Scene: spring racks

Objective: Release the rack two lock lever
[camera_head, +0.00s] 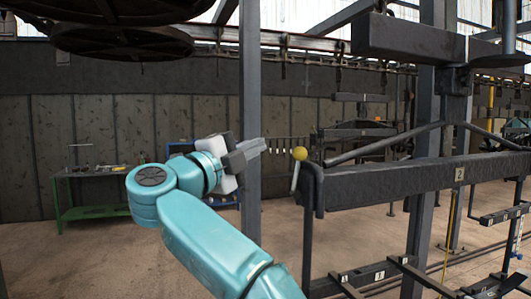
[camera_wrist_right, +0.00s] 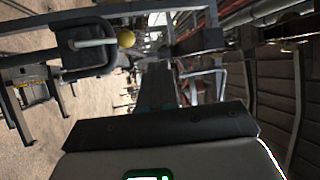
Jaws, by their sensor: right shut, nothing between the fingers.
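The lock lever (camera_head: 295,178) is a pale, near-upright rod with a yellow ball knob (camera_head: 300,153) on top. It stands at the left end of the dark rack beam (camera_head: 400,180) marked 2. My right gripper (camera_head: 262,147) is shut and empty, left of the knob in the head view and apart from it in the picture; the depth gap is unclear. In the right wrist view the lever (camera_wrist_right: 95,43) and its yellow knob (camera_wrist_right: 126,39) lie at upper left, beyond the gripper and clear of it. My left gripper is not in view.
A grey upright post (camera_head: 250,80) stands behind my right gripper. Another rack post (camera_head: 425,130) and an upper beam (camera_head: 440,42) stand at the right. A green-legged table (camera_head: 95,172) is at the far left. Floor at the left is open.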

